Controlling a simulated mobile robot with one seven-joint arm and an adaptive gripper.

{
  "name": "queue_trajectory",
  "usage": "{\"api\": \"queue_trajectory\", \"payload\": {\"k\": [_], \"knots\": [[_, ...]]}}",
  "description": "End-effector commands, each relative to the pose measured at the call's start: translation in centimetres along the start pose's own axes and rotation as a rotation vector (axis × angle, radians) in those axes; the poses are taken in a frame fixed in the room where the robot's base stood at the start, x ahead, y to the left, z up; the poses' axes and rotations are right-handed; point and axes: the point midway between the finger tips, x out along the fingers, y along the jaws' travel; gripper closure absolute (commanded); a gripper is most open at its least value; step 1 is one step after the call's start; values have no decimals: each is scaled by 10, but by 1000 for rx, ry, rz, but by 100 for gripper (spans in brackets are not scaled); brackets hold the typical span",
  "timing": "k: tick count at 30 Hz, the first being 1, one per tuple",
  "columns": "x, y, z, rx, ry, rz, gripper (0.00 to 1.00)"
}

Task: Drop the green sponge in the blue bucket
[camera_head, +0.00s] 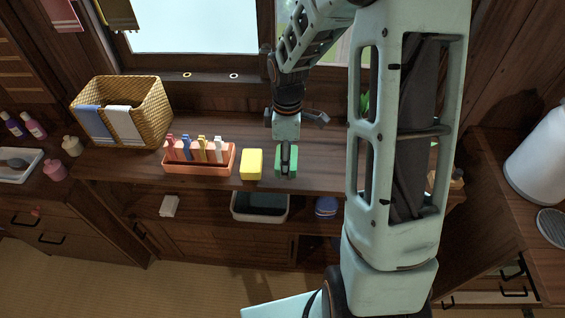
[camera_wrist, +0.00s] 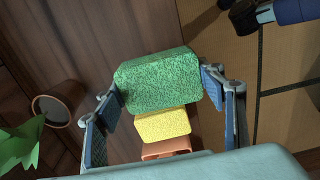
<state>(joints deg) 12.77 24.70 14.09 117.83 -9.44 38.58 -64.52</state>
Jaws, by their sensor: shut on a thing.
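The green sponge (camera_head: 286,168) is at the front of the wooden counter, just right of a yellow sponge (camera_head: 251,164). My gripper (camera_head: 287,155) points down over it and is shut on it. In the wrist view the green sponge (camera_wrist: 158,80) sits between the two blue-padded fingers, with the yellow sponge (camera_wrist: 162,124) below it in the picture. I cannot tell whether the green sponge is off the counter. I cannot clearly identify a blue bucket. A round blue thing (camera_head: 326,207) sits on the lower shelf, partly shaded.
A pale-rimmed basin (camera_head: 234,212) is on the lower shelf below the sponges. An orange holder (camera_head: 200,167) with colored pegs and a wicker basket (camera_head: 151,95) stand to the left. A potted plant (camera_wrist: 22,143) is near my gripper. Tatami floor lies in front.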

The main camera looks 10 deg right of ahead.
Motion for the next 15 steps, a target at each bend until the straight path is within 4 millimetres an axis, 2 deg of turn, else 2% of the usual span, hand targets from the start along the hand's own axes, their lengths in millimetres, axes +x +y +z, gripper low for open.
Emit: {"api": "queue_trajectory", "payload": {"k": [9,15], "knots": [[18,11,-10,0,0,1,63],[46,11,-10,-1,0,-1,63]]}}
